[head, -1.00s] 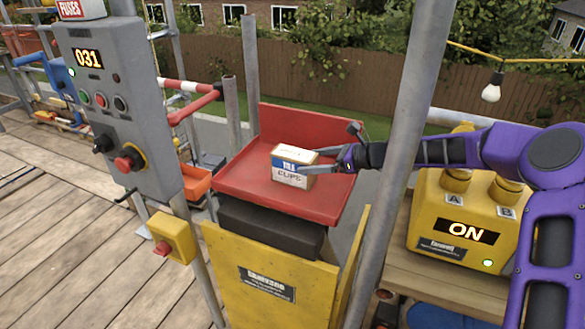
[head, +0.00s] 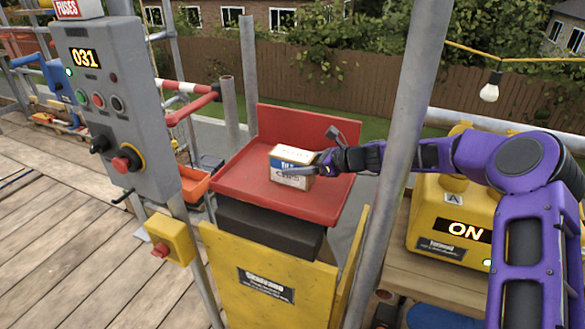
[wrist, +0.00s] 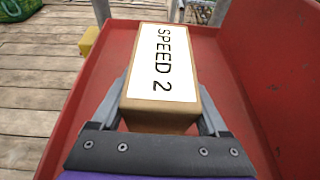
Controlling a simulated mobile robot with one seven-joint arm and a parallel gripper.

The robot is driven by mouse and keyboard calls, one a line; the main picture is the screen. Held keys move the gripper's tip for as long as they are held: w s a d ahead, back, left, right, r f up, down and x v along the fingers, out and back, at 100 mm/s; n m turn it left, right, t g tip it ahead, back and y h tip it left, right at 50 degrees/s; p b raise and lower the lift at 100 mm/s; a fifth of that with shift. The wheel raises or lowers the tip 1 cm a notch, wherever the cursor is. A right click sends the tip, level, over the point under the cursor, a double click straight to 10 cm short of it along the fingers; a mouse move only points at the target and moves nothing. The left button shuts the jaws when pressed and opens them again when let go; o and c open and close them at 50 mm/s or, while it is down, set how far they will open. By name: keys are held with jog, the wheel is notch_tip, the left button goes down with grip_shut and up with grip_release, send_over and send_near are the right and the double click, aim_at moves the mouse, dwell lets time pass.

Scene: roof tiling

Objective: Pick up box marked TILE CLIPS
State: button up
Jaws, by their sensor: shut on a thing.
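The TILE CLIPS box (head: 291,170) is a small cardboard carton with a blue and white label, standing on a red tray (head: 240,182). Its lettering is partly covered in the head view. In the wrist view the box (wrist: 162,65) shows a white top label reading SPEED 2. My gripper (head: 308,170) reaches in from the right, and in the wrist view its fingers (wrist: 163,100) lie against both sides of the box. It is shut on the box. I cannot tell any gap between box and tray.
A grey control panel (head: 118,100) reading 031 stands at left. A metal pole (head: 402,150) rises just right of the tray, close to my arm. A yellow unit (head: 430,215) showing ON is at right. The tray has raised red walls at the back.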

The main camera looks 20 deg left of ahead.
grip_shut()
jog(key=shift+r, duration=0.1)
